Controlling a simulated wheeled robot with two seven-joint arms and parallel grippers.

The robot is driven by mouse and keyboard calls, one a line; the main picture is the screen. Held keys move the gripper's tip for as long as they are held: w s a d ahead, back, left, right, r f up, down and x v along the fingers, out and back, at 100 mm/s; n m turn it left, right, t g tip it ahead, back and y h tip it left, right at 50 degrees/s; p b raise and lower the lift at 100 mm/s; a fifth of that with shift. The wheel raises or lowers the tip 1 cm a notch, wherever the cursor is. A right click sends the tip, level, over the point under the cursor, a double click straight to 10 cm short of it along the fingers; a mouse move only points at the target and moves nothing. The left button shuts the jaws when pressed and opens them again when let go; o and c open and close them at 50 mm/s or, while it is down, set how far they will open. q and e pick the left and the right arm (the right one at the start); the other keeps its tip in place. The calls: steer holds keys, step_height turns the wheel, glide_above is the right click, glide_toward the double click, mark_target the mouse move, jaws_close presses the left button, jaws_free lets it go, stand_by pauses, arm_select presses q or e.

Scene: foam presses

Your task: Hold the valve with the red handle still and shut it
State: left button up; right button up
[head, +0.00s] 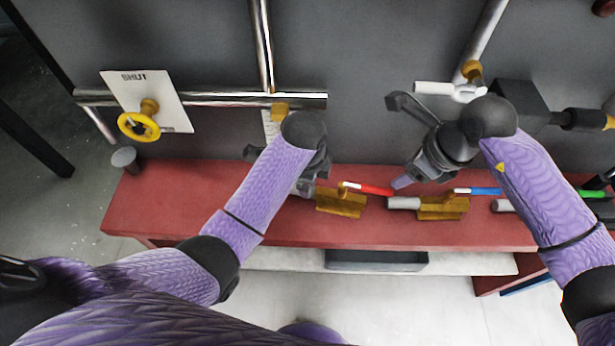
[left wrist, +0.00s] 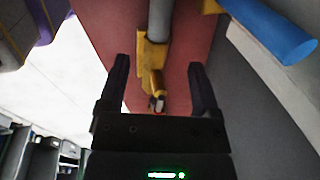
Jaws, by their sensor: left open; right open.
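The valve with the red handle (head: 370,188) has a brass body (head: 340,203) and sits on the red bench. Its handle points right, roughly along the bench. My left gripper (head: 308,183) is at the valve's left end, its fingers mostly hidden by my own wrist in the head view. In the left wrist view, its open fingers (left wrist: 158,88) stand on either side of a brass valve body (left wrist: 152,55) with a grey pipe; I cannot tell if they touch it. My right gripper (head: 402,142) is open and empty, above and right of the red handle, with its lower finger near the handle's end.
Valves with a blue handle (head: 485,191) and a green handle (head: 592,193) stand farther right on the bench (head: 160,200). A yellow handwheel (head: 138,126) with a "SHUT" plate (head: 172,105) is at left. Metal pipes (head: 225,98) run along the grey wall behind.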

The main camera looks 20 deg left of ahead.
mark_target(311, 192)
arm_select(q)
steer(key=f, duration=0.3)
steer(key=w+f, duration=0.1)
steer(key=f, duration=0.5)
steer(key=shift+w, duration=0.35)
steer(key=shift+c, duration=0.2)
jaws_close()
stand_by(1.5)
